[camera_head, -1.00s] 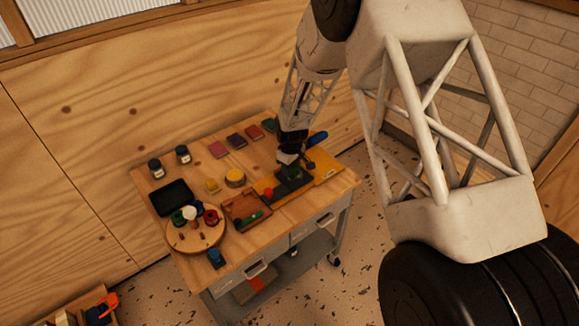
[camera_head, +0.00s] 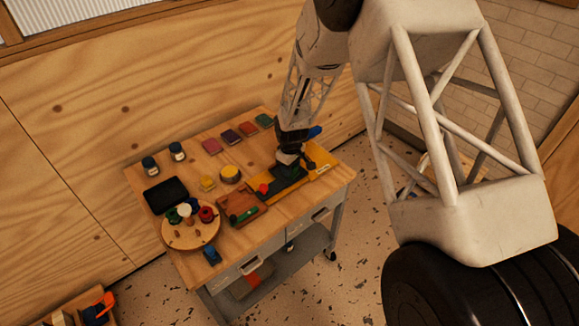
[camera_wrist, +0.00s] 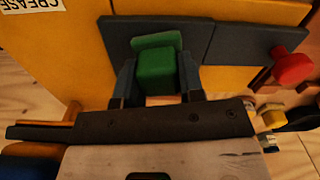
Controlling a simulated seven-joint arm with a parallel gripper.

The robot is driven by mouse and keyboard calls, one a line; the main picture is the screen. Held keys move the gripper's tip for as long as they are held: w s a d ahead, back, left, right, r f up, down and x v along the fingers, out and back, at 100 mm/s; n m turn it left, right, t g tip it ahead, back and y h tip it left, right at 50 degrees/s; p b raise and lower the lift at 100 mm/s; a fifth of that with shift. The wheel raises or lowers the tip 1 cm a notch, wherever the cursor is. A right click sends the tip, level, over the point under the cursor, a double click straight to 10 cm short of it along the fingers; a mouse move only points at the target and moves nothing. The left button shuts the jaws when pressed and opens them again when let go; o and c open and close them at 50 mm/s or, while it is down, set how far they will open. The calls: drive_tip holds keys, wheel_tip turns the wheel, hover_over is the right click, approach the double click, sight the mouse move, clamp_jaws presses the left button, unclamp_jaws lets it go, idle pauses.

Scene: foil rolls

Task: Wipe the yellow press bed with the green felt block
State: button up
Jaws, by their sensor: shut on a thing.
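The yellow press bed (camera_head: 323,163) lies at the right end of the wooden table and fills much of the wrist view (camera_wrist: 232,78). Dark grey plates (camera_wrist: 240,42) lie on it, with a red knob (camera_wrist: 293,66) at their right end. My gripper (camera_wrist: 157,78) is shut on the green felt block (camera_wrist: 158,62), one finger at each side. The block is over the dark plate at the left. Whether its underside touches the plate is hidden. In the head view my gripper (camera_head: 288,163) is over the bed and mostly covers the block.
A brown tray (camera_head: 238,203) stands left of the bed. Several coloured pads (camera_head: 231,136) line the back. A blue handle (camera_head: 314,132) is behind my gripper.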

drive_tip(key=shift+s+d+f, duration=0.15)
drive_tip(key=shift+s+d, duration=0.7)
drive_tip(key=shift+s, duration=0.1)
drive_tip(key=shift+w+r, duration=0.1)
drive_tip(key=shift+r, duration=3)
drive_tip(key=shift+r, duration=1.5)
